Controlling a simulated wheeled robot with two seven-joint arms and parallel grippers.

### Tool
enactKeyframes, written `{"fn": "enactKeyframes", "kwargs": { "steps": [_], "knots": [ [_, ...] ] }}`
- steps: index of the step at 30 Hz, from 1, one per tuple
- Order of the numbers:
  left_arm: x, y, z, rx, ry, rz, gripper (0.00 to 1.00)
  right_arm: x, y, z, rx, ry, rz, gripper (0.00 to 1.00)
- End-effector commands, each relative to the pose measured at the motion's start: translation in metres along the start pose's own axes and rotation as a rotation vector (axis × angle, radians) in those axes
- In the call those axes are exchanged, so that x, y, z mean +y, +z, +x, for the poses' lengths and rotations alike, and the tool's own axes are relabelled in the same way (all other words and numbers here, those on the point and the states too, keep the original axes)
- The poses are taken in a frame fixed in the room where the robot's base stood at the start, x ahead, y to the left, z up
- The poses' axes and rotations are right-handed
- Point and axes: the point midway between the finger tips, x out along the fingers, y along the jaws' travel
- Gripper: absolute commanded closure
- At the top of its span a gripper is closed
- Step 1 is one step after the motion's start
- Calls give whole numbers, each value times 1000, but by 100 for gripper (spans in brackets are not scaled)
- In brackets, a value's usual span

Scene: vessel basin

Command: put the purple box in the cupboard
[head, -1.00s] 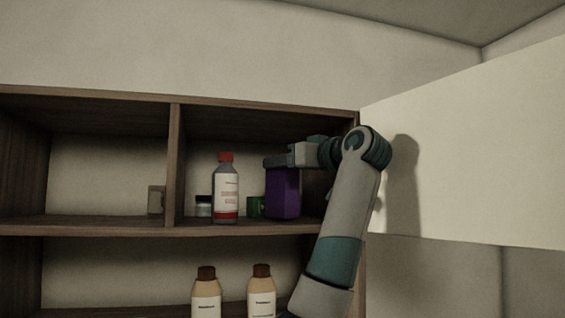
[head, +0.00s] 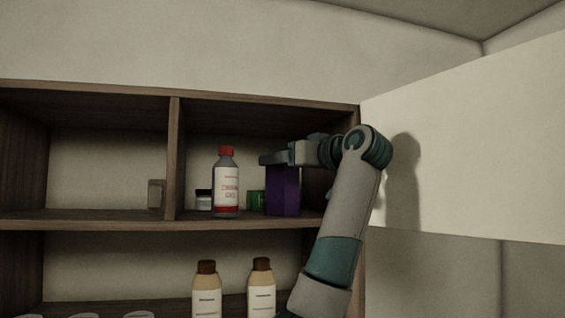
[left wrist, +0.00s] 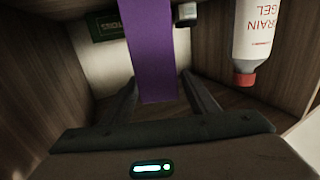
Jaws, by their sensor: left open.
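The purple box (head: 283,190) stands upright on the upper shelf of the wooden cupboard (head: 174,160), in the right compartment near its right side. My left gripper (head: 268,159) is at the top of the box. In the left wrist view the box (left wrist: 148,50) lies between the two spread fingers of the left gripper (left wrist: 160,88), which are open. Whether a finger still touches it I cannot tell. My right gripper is not in view.
A red-capped bottle (head: 226,185), a small dark-lidded jar (head: 203,200) and a green item (head: 255,201) stand left of the box. Two brown-capped bottles (head: 206,292) (head: 261,290) are on the lower level. A pale panel (head: 470,150) stands at the right.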

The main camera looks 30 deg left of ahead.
Motion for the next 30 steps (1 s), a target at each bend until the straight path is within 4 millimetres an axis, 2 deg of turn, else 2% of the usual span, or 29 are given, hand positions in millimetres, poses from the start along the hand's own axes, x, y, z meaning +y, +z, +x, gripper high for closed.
{"fn": "enactKeyframes", "kwargs": {
  "steps": [3,8,22,30],
  "knots": [
    [0,-3,-1,0,0,0,46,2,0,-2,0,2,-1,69],
    [1,2,-15,-1,2,-1,46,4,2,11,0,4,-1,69],
    [1,2,-94,1,4,0,46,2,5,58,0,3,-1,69],
    [0,-2,-118,0,0,-1,46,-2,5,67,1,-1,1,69]
  ]
}}
